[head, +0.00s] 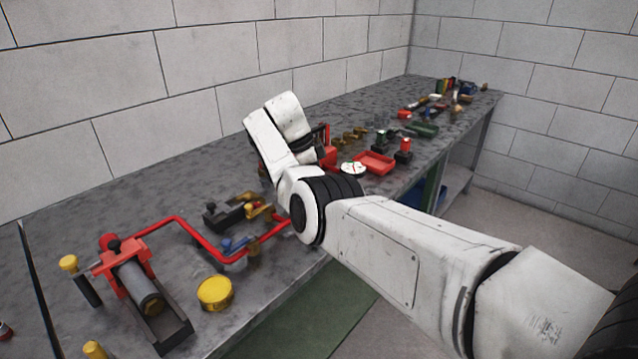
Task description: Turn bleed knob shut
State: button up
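I cannot tell for sure which part is the bleed knob. A red pump block (125,264) with a grey cylinder stands at the left of the bench. It carries a small black knob (114,245), and a yellow knob (68,263) stands at its left. A bent red pipe (185,228) runs from the block to brass fittings (257,212) and a blue-handled valve (236,243). My arm reaches across the bench from the lower right, and its far links fold up over the bench beyond the fittings. My gripper is not visible, apparently hidden behind those links.
The grey bench (90,212) runs along the block wall. A yellow round tin (214,292) sits near its front edge. Further back are a red tray (374,161), a white round disc (352,169) and several small tools and fittings. My arm hides part of the middle.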

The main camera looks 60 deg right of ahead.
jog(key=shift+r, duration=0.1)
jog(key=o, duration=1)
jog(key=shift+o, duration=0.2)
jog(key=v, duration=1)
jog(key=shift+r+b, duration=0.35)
